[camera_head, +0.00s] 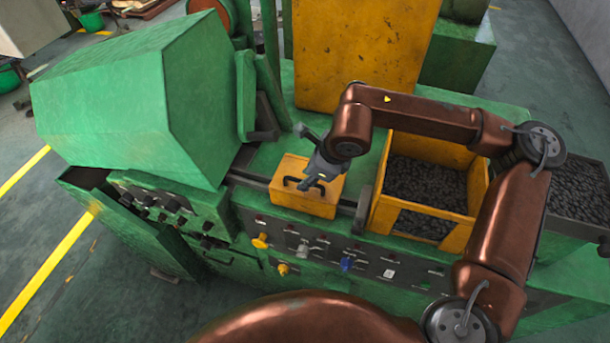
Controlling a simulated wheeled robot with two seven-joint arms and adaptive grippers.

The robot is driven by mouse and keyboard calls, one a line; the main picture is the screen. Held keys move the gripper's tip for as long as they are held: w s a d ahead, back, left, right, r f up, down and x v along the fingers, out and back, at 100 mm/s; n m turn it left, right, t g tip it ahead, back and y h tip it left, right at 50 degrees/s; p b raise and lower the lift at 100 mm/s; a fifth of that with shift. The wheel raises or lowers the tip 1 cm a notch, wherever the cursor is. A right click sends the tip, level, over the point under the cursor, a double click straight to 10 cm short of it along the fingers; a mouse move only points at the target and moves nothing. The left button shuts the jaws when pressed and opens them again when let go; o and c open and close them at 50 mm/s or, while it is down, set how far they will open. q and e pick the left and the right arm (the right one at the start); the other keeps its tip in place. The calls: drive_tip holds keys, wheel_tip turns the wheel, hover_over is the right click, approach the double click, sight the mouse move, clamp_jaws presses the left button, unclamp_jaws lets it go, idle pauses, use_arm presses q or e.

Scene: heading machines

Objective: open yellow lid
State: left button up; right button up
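The yellow lid (318,206) is a small yellow block with a dark handle (291,182), set in the top of the green machine left of centre. It looks closed. My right gripper (308,185), dark grey, reaches down over the lid from the upper right, with its fingertips at the handle. The gripper hides the middle of the handle, so I cannot tell whether the fingers are around it or touching it. My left gripper is not in view.
A yellow bin (452,235) of dark small parts stands right of the lid, under my arm. A tall yellow panel (360,50) rises behind. A large green hood (130,105) is at left. Knobs and switches (347,264) line the front panel below the lid.

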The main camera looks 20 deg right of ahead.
drive_tip(key=shift+a+f, duration=0.1)
drive_tip(key=shift+f, duration=0.25)
drive_tip(key=shift+c, duration=0.3)
clamp_jaws()
drive_tip(key=shift+w, duration=0.1)
